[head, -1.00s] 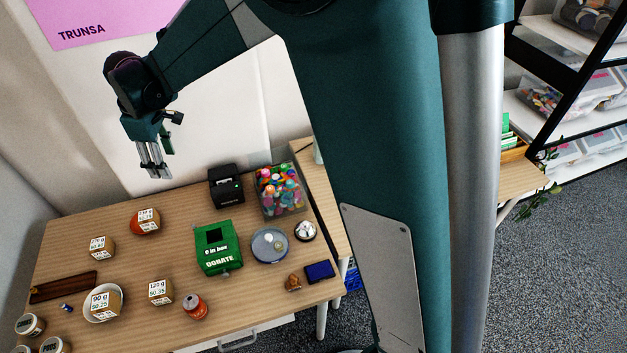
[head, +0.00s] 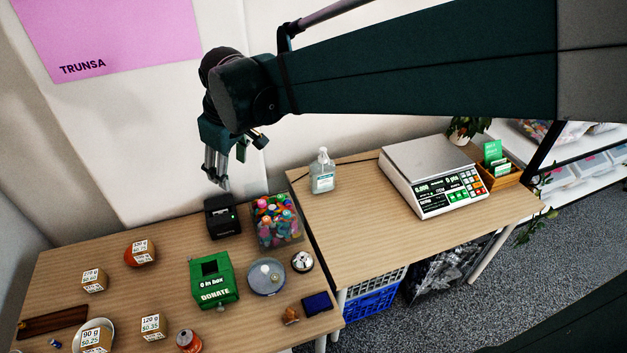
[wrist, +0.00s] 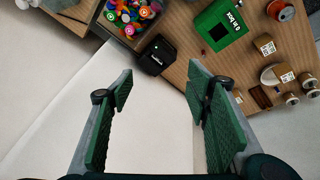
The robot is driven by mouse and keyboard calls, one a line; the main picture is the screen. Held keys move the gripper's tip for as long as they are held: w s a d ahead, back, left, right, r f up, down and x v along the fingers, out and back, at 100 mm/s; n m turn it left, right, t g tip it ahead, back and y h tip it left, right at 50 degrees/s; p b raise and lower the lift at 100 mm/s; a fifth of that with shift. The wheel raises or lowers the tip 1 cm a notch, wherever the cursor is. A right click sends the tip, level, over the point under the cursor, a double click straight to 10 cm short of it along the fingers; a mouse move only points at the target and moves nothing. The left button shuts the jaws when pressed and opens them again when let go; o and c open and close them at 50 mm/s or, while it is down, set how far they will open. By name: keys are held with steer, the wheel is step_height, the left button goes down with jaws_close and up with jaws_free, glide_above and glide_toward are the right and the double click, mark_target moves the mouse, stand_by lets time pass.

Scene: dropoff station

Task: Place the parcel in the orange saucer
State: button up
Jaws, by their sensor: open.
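The orange saucer (head: 130,259) is on the left table, with a labelled cardboard parcel (head: 143,248) on it. Another small labelled parcel (head: 94,281) lies to its left. A 120 g parcel (head: 152,326) lies nearer the front; it also shows in the wrist view (wrist: 265,45). A 90 g parcel (head: 97,340) sits in a white saucer (head: 78,333). I cannot tell which parcel is meant. My gripper (head: 217,180) is open and empty, high by the wall at the table's back edge. In the wrist view its fingers (wrist: 160,76) stand apart with nothing between them.
A black printer (head: 222,217), a tub of colourful items (head: 277,221) and a green donation box (head: 214,281) stand right of the parcels. A red can (head: 188,342) is at the front. The right table holds a scale (head: 432,178) and a sanitizer bottle (head: 322,172).

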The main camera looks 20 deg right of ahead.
steer(key=s+d+f+m+t+h, duration=0.1)
steer(key=s+d+m, duration=0.7)
steer(key=s+d, duration=1.1)
steer(key=shift+s+d+f+t, duration=0.25)
steer(key=shift+s+f+t, duration=0.45)
steer(key=shift+s+t, duration=0.6)
steer(key=shift+o, duration=0.2)
